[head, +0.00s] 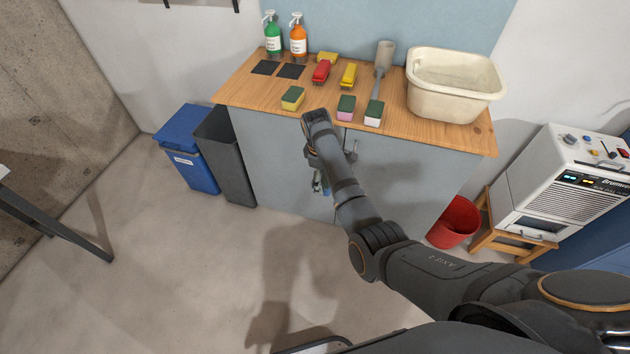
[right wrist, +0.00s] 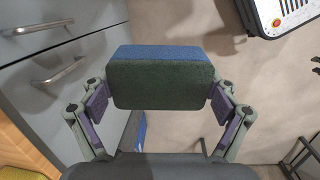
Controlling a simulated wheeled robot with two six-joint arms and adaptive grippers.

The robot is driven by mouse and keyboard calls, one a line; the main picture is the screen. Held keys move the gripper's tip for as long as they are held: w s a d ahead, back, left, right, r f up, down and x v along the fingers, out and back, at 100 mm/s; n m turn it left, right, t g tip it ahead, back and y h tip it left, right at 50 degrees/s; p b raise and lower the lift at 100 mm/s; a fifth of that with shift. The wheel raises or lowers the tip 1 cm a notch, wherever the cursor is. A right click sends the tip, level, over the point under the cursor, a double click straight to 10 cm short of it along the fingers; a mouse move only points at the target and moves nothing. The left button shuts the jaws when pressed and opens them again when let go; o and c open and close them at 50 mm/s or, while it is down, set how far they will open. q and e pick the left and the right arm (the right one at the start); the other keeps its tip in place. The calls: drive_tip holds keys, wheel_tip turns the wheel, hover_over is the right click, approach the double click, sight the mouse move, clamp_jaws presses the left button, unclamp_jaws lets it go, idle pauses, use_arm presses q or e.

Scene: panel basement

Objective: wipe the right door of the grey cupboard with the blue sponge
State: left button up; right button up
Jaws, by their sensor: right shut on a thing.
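The grey cupboard (head: 270,160) stands under a wooden worktop, with its right door (head: 405,165) partly behind my right arm. Two bar handles show on the cupboard front (right wrist: 60,45) at the left of the right wrist view. My right gripper (head: 320,184) is low in front of the cupboard, near the middle where the doors meet. It is shut on the blue sponge (right wrist: 162,52), which has a dark green scouring side facing the wrist camera. The sponge is mostly hidden in the head view. I cannot tell whether it touches the cupboard. My left gripper is out of view.
On the worktop (head: 235,92) are several other sponges, brushes, two spray bottles (head: 298,38) and a cream basin (head: 455,85). A blue bin (head: 188,150) and a dark bin (head: 228,160) stand left of the cupboard. A red bucket (head: 455,222) stands right. Floor in front is clear.

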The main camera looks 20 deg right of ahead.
drive_tip(key=w+d+f+n+t+h+b, duration=0.15)
drive_tip(key=d+f+h+b, duration=0.25)
drive_tip(key=d+f+b, duration=0.55)
drive_tip(key=n+t+h+b, duration=0.4)
drive_tip(key=n+t+b, duration=0.75)
drive_tip(key=b, duration=1.55)
approach(376, 169)
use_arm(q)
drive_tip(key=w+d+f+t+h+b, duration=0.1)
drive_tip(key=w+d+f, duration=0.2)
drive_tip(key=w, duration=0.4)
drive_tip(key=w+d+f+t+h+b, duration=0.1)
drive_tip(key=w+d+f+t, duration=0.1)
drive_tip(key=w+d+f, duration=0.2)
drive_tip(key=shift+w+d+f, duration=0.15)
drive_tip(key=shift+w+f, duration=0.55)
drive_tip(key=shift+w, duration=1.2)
use_arm(e)
drive_tip(key=shift+w+d+f+m+t, duration=0.35)
drive_tip(key=shift+w+d+m+t, duration=0.2)
drive_tip(key=shift+w+d+m, duration=0.25)
drive_tip(key=shift+w+d+f+m+t, duration=0.4)
drive_tip(key=shift+w+d+m+t, duration=0.2)
drive_tip(key=shift+w, duration=0.25)
use_arm(q)
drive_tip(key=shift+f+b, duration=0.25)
drive_tip(key=shift+b, duration=0.05)
use_arm(e)
drive_tip(key=shift+x, duration=0.95)
